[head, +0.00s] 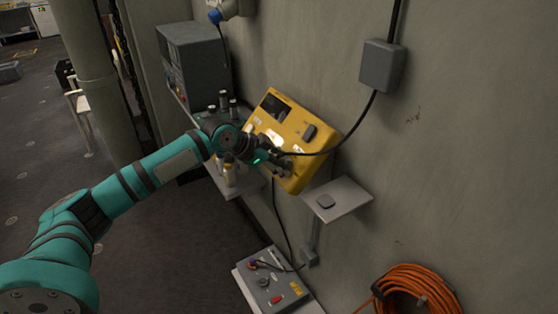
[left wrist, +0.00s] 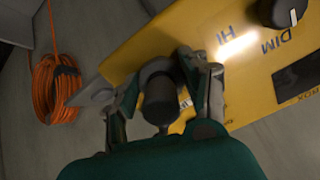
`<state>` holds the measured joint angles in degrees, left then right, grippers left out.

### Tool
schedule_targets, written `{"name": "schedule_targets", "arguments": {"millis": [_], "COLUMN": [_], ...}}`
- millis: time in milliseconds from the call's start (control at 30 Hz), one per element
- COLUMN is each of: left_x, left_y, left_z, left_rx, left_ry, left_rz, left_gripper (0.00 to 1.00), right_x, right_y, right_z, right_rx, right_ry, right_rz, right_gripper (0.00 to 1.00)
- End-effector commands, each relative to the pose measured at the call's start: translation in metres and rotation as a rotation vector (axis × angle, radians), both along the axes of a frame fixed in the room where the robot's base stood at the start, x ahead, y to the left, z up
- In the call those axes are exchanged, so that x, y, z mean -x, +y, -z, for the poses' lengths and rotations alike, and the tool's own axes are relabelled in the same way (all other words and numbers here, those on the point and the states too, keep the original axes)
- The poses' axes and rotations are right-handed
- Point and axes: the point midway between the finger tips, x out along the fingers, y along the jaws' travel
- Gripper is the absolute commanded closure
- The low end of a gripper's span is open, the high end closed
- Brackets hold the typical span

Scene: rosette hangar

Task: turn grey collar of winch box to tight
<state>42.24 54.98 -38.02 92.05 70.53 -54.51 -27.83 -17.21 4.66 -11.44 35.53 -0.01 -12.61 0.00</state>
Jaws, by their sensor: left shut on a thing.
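A tilted yellow box (head: 298,172) is mounted on the wall, with a dark window and a dark knob on its face. I see no winch label on it. My left gripper (head: 273,161) is at the lower part of its face. In the left wrist view, the fingers (left wrist: 174,70) are shut around a dark grey cylindrical collar (left wrist: 160,100) against the yellow box (left wrist: 250,80), below the letters HI and DIM. A black cable (head: 335,145) runs from beside the gripper. The collar's marks are hidden. My right gripper is not in view.
Below is a grey control panel (head: 258,288). An orange cable coil (head: 415,285) hangs at right. Bottles (head: 229,174) stand under the left forearm. A grey wall box (head: 382,66) is upper right.

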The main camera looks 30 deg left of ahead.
Motion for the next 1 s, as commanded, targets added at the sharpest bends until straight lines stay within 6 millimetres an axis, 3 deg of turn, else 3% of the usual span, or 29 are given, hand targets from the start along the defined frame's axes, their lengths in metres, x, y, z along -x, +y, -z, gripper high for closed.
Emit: {"name": "schedule_targets", "arguments": {"millis": [1000], "left_x": [-0.0027], "left_y": [0.0012], "left_z": [-0.0015], "left_rx": [-0.578], "left_ry": [-0.340], "left_rz": [0.603], "left_gripper": [0.86], "right_x": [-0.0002], "right_y": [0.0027], "right_z": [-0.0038], "right_rx": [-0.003], "right_ry": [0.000], "right_rz": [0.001], "right_gripper": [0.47]}}
